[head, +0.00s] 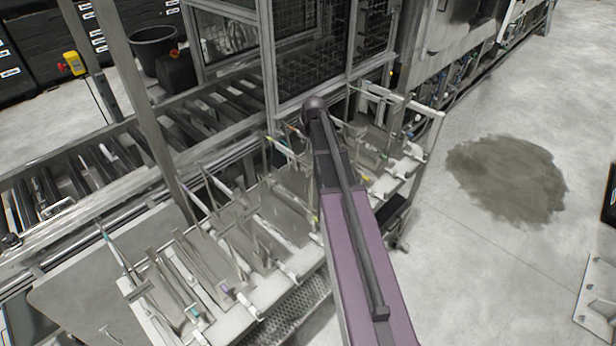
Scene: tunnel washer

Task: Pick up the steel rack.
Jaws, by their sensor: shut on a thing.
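Several steel racks with thin upright rods and small coloured tags stand in a row on a long bench. One steel rack (205,262) is at the bench's left part, and another steel rack (384,137) is at its right end, beyond my arm. I cannot tell which one the task means. My purple and black arm reaches up from the bottom right over the bench and covers part of the row. My gripper is not visible; the arm hides whatever is below its far end.
A roller conveyor (185,122) runs behind the bench. A mesh-sided cage (300,70) stands behind the arm's far end. A black bucket (154,50) is at the back left. Open floor with a dark wet patch (507,177) lies on the right.

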